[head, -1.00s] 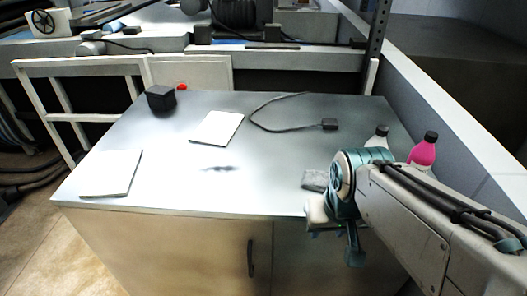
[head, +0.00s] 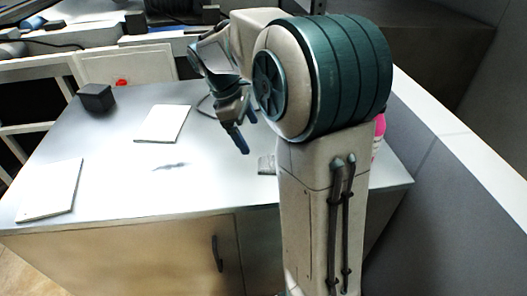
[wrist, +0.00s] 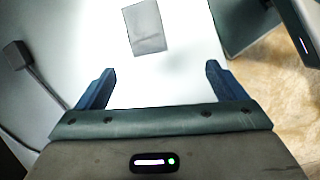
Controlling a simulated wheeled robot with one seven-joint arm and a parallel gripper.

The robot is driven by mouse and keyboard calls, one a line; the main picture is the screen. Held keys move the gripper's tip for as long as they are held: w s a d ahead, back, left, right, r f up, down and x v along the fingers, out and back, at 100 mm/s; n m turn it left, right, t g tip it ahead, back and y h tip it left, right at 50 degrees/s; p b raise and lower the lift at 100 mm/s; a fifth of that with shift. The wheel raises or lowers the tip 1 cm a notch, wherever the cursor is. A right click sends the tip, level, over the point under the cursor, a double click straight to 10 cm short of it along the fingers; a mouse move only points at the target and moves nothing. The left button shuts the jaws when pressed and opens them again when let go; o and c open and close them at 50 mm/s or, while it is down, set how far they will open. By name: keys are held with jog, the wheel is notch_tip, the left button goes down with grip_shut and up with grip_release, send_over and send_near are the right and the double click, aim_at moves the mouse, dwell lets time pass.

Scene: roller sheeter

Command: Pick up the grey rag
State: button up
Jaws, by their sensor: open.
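The grey rag (head: 266,165) lies flat on the worktop near its front right part. In the head view my arm covers part of it. In the wrist view the whole rag (wrist: 146,27) shows as a grey rectangle beyond the fingertips, a little left of centre. My gripper (head: 245,134) hangs over the worktop with its fingers pointing down, above and behind the rag. In the wrist view my gripper (wrist: 160,72) has its two blue fingers wide apart with nothing between them.
The worktop (head: 120,185) holds a black box (head: 96,98), a white sheet (head: 163,123) and another white sheet (head: 50,189). A pink bottle (head: 379,127) is mostly behind my arm. A black adapter with a cable (wrist: 16,56) lies left of my gripper in the wrist view.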

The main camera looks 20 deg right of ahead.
jog(key=w+d+f+n, duration=0.1)
jog(key=w+d+n, duration=0.1)
jog(key=w, duration=0.1)
send_over(262, 161)
jog(key=shift+g, duration=0.4)
notch_tip(262, 161, down, 8)
jog(key=shift+r, duration=0.15)
jog(key=d+f, duration=0.1)
jog(key=s+f, duration=0.1)
jog(key=d+f, duration=0.1)
jog(key=f, duration=0.1)
jog(key=shift+s+d, duration=0.15)
jog(key=shift+d, duration=0.2)
jog(key=shift+f+h, duration=0.2)
jog(key=shift+h, duration=0.1)
jog(key=shift+f, duration=0.2)
jog(key=c, duration=1.1)
